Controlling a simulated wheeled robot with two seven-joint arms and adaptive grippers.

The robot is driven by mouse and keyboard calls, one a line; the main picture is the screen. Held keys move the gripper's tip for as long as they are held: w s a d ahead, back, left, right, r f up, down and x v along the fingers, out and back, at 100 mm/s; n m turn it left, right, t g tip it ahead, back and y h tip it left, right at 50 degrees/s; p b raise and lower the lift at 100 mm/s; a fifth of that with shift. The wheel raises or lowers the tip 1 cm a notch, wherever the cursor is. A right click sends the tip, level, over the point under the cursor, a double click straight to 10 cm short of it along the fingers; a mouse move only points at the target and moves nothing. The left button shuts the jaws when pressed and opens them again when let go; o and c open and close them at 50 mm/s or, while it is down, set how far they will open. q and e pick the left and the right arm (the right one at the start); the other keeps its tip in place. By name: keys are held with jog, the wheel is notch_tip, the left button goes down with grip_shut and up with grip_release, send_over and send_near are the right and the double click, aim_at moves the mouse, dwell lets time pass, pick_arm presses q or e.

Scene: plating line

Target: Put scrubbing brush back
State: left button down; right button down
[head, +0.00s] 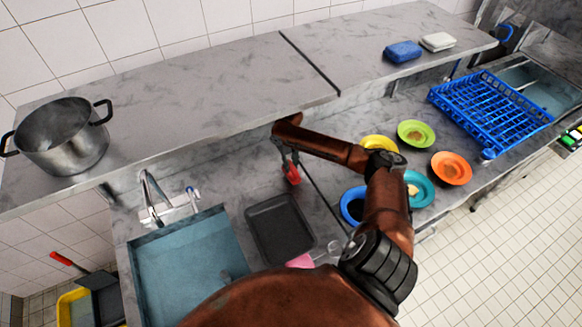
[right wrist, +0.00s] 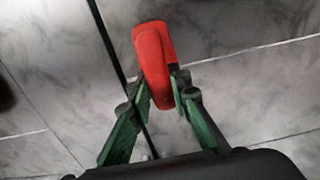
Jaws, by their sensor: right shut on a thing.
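The red scrubbing brush (right wrist: 152,62) is between the fingertips of my right gripper (right wrist: 161,98) in the right wrist view. The gripper is shut on it. In the head view the brush (head: 292,174) shows as a small red shape below my right gripper (head: 287,160), over the grey counter behind the dark tray. I cannot tell whether the brush touches the counter. My left gripper is not in view.
A dark tray (head: 280,229) lies beside the sink (head: 186,270) with its tap (head: 152,195). A shelf (head: 215,95) overhangs the counter, bearing a pot (head: 62,140) and sponges (head: 403,51). A blue rack (head: 492,107) stands far right.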

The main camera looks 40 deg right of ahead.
jog(key=shift+f, duration=0.65)
jog(key=c, duration=1.8)
grip_release()
jog(key=shift+f, duration=0.15)
notch_tip(320, 180, up, 12)
jog(key=b, duration=0.1)
